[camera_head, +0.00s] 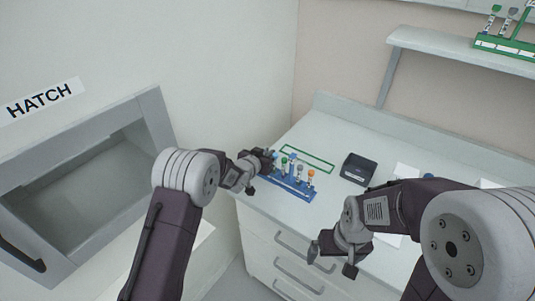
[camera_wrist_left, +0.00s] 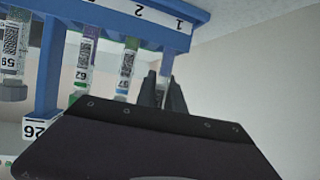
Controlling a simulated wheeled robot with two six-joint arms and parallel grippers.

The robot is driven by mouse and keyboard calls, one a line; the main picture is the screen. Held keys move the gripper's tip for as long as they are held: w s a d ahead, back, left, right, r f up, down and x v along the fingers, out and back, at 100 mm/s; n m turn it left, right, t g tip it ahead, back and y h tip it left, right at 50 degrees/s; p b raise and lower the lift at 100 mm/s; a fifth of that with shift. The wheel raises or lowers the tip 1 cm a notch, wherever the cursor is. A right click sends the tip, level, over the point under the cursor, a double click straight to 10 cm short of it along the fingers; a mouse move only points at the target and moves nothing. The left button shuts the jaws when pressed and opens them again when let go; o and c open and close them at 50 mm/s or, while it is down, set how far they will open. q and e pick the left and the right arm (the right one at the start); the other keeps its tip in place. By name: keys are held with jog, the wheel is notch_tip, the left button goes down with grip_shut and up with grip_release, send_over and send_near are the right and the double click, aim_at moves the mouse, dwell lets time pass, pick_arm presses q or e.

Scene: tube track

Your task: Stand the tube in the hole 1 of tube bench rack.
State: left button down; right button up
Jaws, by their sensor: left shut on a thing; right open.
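The blue tube bench rack (camera_head: 283,188) stands on the counter near its left end. My left gripper (camera_head: 268,160) is at the rack's left end and is shut on the tube. In the left wrist view the fingers (camera_wrist_left: 163,92) hold the clear tube (camera_wrist_left: 166,62) in line with label 1. Its end meets the rack edge in the picture; I cannot tell whether it is inside the hole. My right gripper (camera_head: 334,259) is open and empty before the drawers.
Several capped tubes (camera_head: 310,178) stand in the rack beside the held one. A green-outlined rectangle (camera_head: 307,158) lies behind the rack, and a dark box (camera_head: 358,168) sits to the right. A shelf (camera_head: 450,48) bears a green rack (camera_head: 505,46). The hatch (camera_head: 80,185) is at left.

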pick_arm(q)
jog(key=shift+f, duration=0.2)
jog(key=shift+f+b, duration=0.45)
jog(key=shift+b, duration=0.1)
jog(key=c, duration=1.4)
grip_release()
jog(key=shift+o, duration=0.2)
jog(key=p+v, duration=0.1)
jog(key=v, duration=0.8)
jog(key=shift+r, duration=0.1)
